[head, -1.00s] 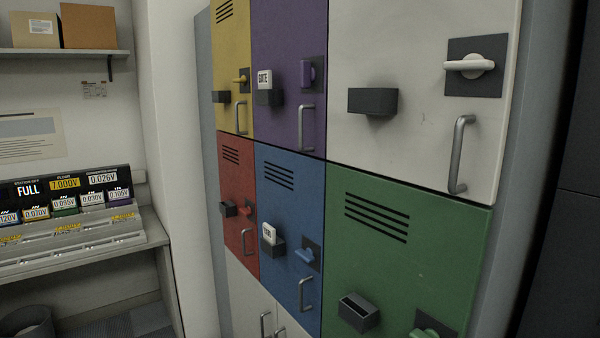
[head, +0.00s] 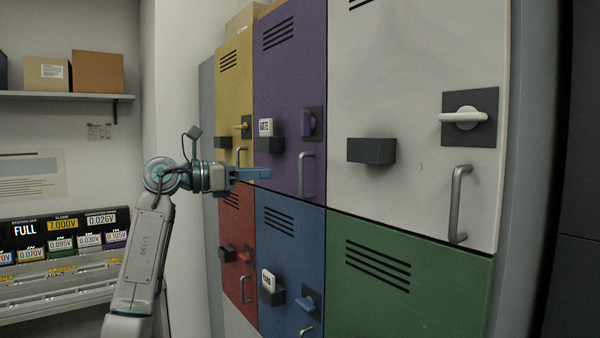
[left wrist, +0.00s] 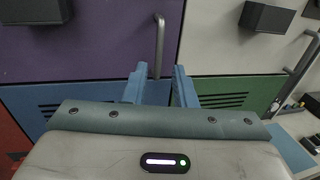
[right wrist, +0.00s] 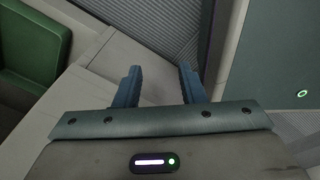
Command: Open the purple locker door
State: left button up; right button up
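The purple locker door (head: 290,75) is shut in the upper row, between the yellow and white doors. It has a grey vertical bar handle (head: 301,175) and a purple latch knob (head: 309,122) on a dark plate. My left gripper (head: 268,173) is in front of the door's lower part, left of the handle. In the left wrist view the left gripper (left wrist: 160,82) is open and empty, with the handle (left wrist: 159,48) showing beyond and between its fingers, apart from them. My right gripper (right wrist: 160,85) is open and empty, away from the lockers.
A dark holder with a white GATE tag (head: 266,127) sits on the purple door, left of the knob. Below are the red, blue (head: 290,235) and green (head: 400,290) doors. A white door (head: 420,60) with a grey handle is on the right. A meter shelf stands at left.

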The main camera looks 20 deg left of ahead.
pick_arm(q)
jog(key=p, duration=0.4)
send_over(300, 195)
jog(key=a, duration=0.1)
jog(key=shift+w+d+f, duration=0.1)
jog(key=shift+w+d, duration=0.25)
jog(key=shift+d, duration=0.1)
grip_shut()
